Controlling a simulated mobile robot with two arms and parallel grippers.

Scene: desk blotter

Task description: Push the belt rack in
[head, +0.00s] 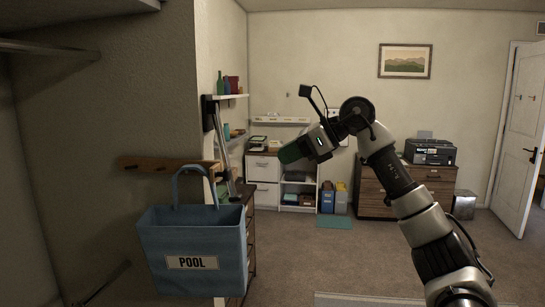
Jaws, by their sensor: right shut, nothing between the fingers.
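I cannot surely make out the belt rack. A grey rail or shelf edge (45,48) juts in at the upper left, and a thin dark bar (106,284) slants at the lower left; either could belong to it. My right gripper (284,155) is at the end of the arm that rises from the lower right. It points left, is shut and empty, and is well apart from both. Its fingertips are small and hard to see. My left gripper is not in view.
A blue bag (193,240) marked POOL hangs from a wooden peg rail (150,163) on the left wall, between the right gripper and the left-side rails. A drawer cabinet (263,182) and a dresser (372,195) stand at the back. The carpet (345,260) is mostly clear.

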